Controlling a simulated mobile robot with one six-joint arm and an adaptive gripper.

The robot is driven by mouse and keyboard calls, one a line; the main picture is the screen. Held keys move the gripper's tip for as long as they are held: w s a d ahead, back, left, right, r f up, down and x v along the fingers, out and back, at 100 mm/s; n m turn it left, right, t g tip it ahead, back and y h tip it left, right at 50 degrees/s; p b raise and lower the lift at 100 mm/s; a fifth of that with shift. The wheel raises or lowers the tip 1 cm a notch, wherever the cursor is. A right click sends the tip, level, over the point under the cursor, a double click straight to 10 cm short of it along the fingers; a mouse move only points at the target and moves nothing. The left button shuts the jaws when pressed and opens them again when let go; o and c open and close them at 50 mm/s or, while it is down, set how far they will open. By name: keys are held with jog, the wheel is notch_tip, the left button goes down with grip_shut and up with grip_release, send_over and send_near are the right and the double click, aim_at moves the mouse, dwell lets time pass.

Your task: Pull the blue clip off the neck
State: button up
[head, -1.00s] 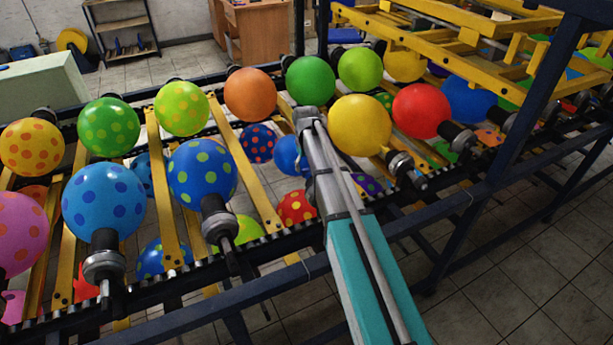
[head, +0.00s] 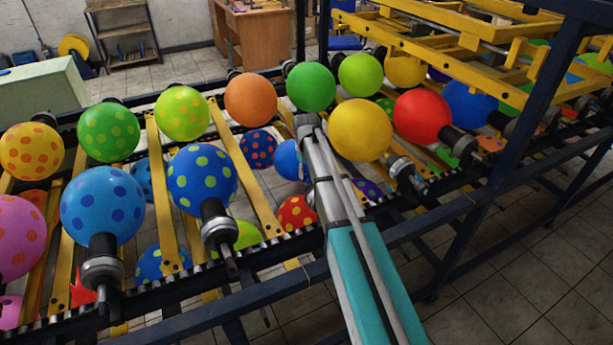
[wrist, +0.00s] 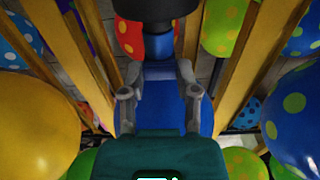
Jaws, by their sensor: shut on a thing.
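In the wrist view, the two grey fingers of my gripper (wrist: 159,78) stand left and right of a blue piece at a balloon's neck. The blue clip (wrist: 158,46) seems to be the darker blue band just under a black holder (wrist: 157,10); its outline is hard to make out. A plain blue balloon (wrist: 207,115) lies behind the gripper. My gripper is shut on the blue clip, though the contact is partly hidden. In the head view, the blue balloon (head: 288,160) shows left of my arm; the clip and fingertips are hidden there.
A yellow balloon (head: 360,130) sits close right of my arm. A blue balloon with green dots (head: 202,178) is on the left. Yellow slats (head: 248,175) and a dark rail (head: 285,247) surround the arm. Floor (head: 530,290) at lower right is clear.

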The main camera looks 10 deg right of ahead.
aim_at(307, 173)
jog(key=shift+r, duration=0.1)
dwell(0.3)
notch_tip(307, 173, up, 10)
jog(key=p, duration=1)
dwell(1.0)
